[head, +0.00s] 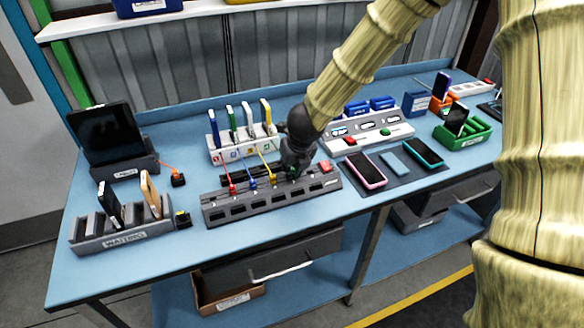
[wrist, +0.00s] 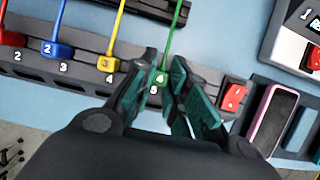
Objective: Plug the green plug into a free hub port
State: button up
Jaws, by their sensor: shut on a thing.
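The green plug (wrist: 162,79) is between the fingers of my gripper (wrist: 165,92), with its green cable (wrist: 175,30) running up and away in the wrist view. My gripper also shows over the right part of the hub in the head view (head: 294,170). The hub (head: 250,209) is a long grey strip with a row of dark ports. Red (wrist: 10,40), blue (wrist: 60,48) and yellow (wrist: 106,62) plugs stand in a row left of the green plug. The green plug is by the mark 5; the fingers hide its lower end, and I cannot tell whether it is seated.
A red switch (wrist: 233,97) is at the hub's right end. Behind the hub stands a white dock (head: 228,150) with several upright devices. Phones lie on a dark mat (head: 388,178) to the right. A grey waiting rack (head: 90,232) stands left.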

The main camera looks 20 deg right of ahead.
jog(key=shift+f, duration=0.35)
dwell(0.5)
jog(key=o, duration=1.3)
jog(key=shift+r, duration=0.1)
jog(key=shift+r+p, duration=3.15)
jog(key=shift+r, duration=0.35)
jog(key=shift+f, duration=0.1)
